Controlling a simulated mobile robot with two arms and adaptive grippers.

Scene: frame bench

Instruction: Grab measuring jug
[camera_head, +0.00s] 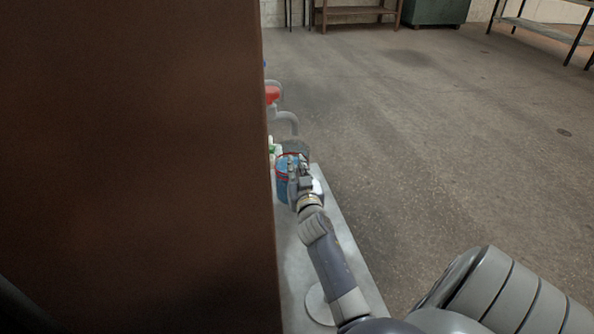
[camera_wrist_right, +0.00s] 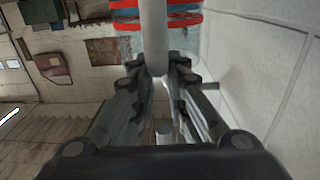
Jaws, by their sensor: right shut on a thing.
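The measuring jug (camera_head: 281,190) is blue with red bands and stands near the edge of the grey bench. In the right wrist view its banded side (camera_wrist_right: 125,18) is at the top, with an upright grey handle (camera_wrist_right: 153,38) in front. My right gripper (camera_head: 296,178) is at the jug, and its fingers (camera_wrist_right: 158,72) are shut on the handle. The gripper hides part of the jug in the head view. I cannot tell if the jug's base is touching the bench. My left gripper is not in view.
A large brown panel (camera_head: 135,160) blocks the left of the head view and hides much of the grey bench (camera_head: 342,240). Behind the jug are a curved grey pipe (camera_head: 289,117) and a red object (camera_head: 272,94). Open floor (camera_head: 450,150) lies to the right.

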